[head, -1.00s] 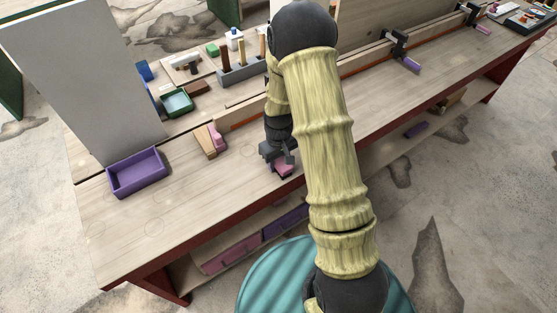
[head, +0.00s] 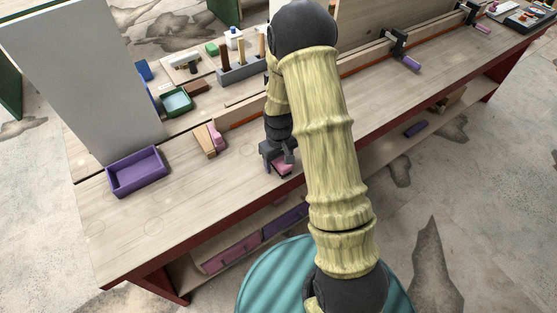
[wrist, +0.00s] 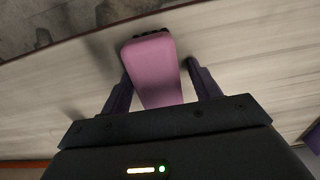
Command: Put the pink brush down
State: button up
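The pink brush (wrist: 155,68) lies between the two fingers of my gripper (wrist: 160,72) in the wrist view. A gap shows between the brush and the right finger; the left finger is very close to its side. In the head view the brush (head: 283,168) is at the bench's front part, partly hidden by my gripper (head: 279,160). It appears to rest on the bench top (head: 225,185), with a dark shadow beside it. My fingers look spread around it, low over the bench.
A purple tray (head: 138,172) stands at the left, by a grey upright panel (head: 85,80). A tan block with a pink part (head: 213,138) lies left of my gripper. A green tray (head: 176,102) and tool holder (head: 242,72) stand behind. Bench room is free at front left.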

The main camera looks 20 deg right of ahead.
notch_tip(320, 180, up, 12)
jog(key=b, duration=0.1)
jog(key=shift+r, duration=0.15)
dwell(0.6)
jog(key=shift+a, duration=0.1)
jog(key=s+r+m+t, duration=0.1)
jog(key=s+r, duration=0.2)
jog(key=s, duration=0.4)
jog(key=s+r+m+t, duration=0.1)
jog(key=s+r+m, duration=0.1)
jog(key=s, duration=0.5)
jog(key=shift+r+m+t, duration=0.3)
jog(key=shift+r, duration=0.1)
jog(key=shift+s+r, duration=0.1)
